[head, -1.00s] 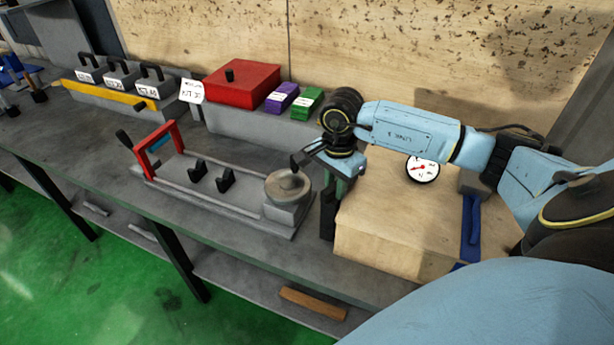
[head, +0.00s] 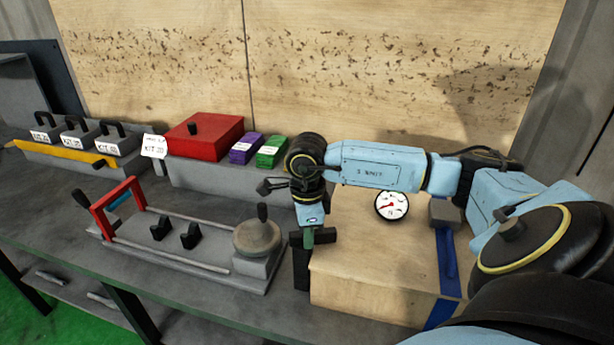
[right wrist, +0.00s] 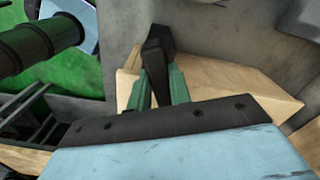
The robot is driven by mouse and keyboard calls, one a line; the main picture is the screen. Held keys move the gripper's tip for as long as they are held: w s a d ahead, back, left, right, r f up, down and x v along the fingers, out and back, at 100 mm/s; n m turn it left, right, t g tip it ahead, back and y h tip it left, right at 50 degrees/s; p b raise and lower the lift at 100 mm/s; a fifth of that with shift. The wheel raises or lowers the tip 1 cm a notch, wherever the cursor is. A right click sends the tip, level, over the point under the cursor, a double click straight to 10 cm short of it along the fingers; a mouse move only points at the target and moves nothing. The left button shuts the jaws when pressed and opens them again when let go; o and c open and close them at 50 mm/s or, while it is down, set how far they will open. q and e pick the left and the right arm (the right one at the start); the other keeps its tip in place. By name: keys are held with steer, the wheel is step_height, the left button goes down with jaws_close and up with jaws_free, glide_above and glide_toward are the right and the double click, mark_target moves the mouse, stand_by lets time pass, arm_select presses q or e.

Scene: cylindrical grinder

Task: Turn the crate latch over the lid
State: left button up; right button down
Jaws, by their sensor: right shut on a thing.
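The wooden crate (head: 375,270) stands on the right part of the bench, its pale flat lid (head: 360,225) on top. A dark latch bar (head: 300,268) stands at the crate's left end in the head view. My right gripper (head: 309,240) points down at that end, its green fingers shut on the dark latch. In the right wrist view the green fingers (right wrist: 162,85) close around the dark latch bar (right wrist: 156,52), with the wooden crate (right wrist: 215,85) behind. The fingers hide part of the latch. My left gripper is out of view.
A dial gauge (head: 391,206) and blue straps (head: 447,262) are on the crate. Left of it is a grey fixture (head: 190,262) with a red handle (head: 120,200) and a round knobbed disc (head: 257,238). Behind stand a red box (head: 205,137) and purple and green packs (head: 271,151).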

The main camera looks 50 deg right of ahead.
stand_by(0.3)
steer(key=c, duration=1.3)
jaws_free()
step_height(320, 180, up, 14)
steer(key=shift+f, duration=0.25)
